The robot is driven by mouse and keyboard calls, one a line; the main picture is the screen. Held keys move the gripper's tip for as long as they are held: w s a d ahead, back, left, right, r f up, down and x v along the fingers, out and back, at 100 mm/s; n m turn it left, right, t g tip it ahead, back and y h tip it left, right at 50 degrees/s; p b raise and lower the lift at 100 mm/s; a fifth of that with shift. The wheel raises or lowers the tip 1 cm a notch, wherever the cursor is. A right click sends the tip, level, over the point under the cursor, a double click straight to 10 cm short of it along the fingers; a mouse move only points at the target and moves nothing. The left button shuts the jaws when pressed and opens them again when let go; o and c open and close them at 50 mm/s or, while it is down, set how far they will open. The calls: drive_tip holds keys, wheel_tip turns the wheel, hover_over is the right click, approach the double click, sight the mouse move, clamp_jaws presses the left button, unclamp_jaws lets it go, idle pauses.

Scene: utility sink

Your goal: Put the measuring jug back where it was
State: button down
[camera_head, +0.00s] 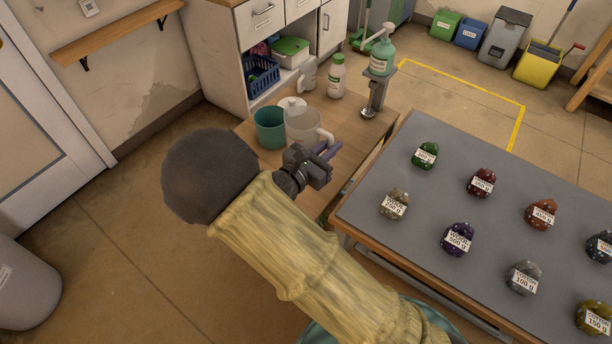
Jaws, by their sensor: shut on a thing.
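The measuring jug (301,126) is a translucent pale vessel with a handle on its right side, seen at the wooden bench top near the middle of the view. It looks upright. My gripper (325,152) is shut on it at the handle side, with the dark fingers partly covering the lower part of the jug. I cannot tell whether the jug's base touches the bench.
A teal cup (269,127) stands close left of the jug, with a white lidded container (292,104) behind. A grey-topped table (440,215) with labelled bundles lies right.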

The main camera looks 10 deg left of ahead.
wheel_tip(320, 180, down, 6)
drive_tip(key=shift+d+r, duration=0.1)
drive_tip(key=shift+f, duration=0.25)
drive_tip(key=shift+s+a, duration=0.15)
drive_tip(key=shift+a, duration=0.05)
drive_tip(key=shift+d+f, duration=0.15)
drive_tip(key=shift+f, duration=1.65)
drive_tip(key=shift+f, duration=0.2)
drive_tip(key=c, duration=1.5)
unclamp_jaws()
drive_tip(key=shift+o, duration=0.2)
drive_tip(key=shift+r, duration=0.1)
